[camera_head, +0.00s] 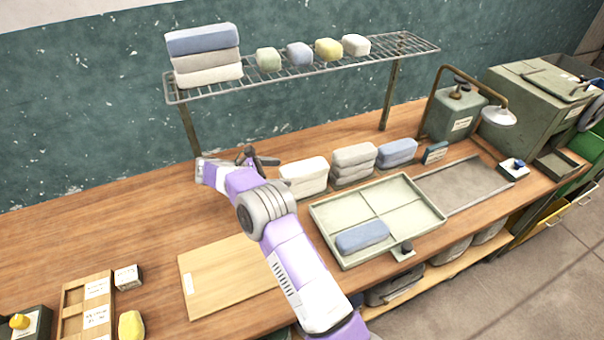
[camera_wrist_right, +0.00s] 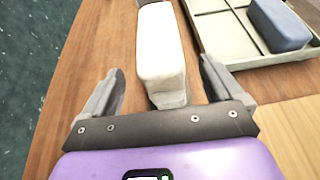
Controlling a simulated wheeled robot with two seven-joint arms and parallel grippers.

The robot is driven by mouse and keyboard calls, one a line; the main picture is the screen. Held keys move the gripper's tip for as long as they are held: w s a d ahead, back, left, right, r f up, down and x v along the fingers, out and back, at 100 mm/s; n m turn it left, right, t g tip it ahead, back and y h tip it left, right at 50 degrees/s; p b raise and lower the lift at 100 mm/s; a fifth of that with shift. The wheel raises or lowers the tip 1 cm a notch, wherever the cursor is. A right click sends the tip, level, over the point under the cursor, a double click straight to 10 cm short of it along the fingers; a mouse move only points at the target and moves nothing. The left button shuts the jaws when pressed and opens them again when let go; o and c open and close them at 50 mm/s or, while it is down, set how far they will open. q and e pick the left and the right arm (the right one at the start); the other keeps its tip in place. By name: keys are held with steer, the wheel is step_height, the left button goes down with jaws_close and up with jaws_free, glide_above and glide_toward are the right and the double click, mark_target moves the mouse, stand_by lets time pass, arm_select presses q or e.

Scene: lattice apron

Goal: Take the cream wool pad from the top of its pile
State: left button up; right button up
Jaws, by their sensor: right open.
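The cream wool pad (camera_head: 304,168) lies on top of a short pile on the wooden bench, left of the grey pile. In the right wrist view the cream pad (camera_wrist_right: 160,42) shows straight ahead, with a paler grey-cream layer (camera_wrist_right: 166,93) under its near end. My right gripper (camera_head: 262,157) is open and empty, just left of the pile in the head view. In the wrist view its fingers (camera_wrist_right: 158,68) stand on either side of the pad's near end, apart from it. How high the fingertips are above the pad I cannot tell. My left gripper is out of view.
A grey pile (camera_head: 353,164) and blue pads (camera_head: 397,152) stand to the right. A divided tray (camera_head: 419,212) with a blue pad (camera_head: 362,237) lies in front. A wire shelf (camera_head: 290,76) carrying pads overhangs the back.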

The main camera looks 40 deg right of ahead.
mark_target(291, 170)
steer(key=x, duration=0.4)
steer(key=r+b+x, duration=0.1)
steer(key=x, duration=0.1)
steer(key=shift+s+d+f, duration=0.2)
steer(key=shift+s+d, duration=0.05)
steer(key=shift+d, duration=0.3)
steer(key=c, duration=1)
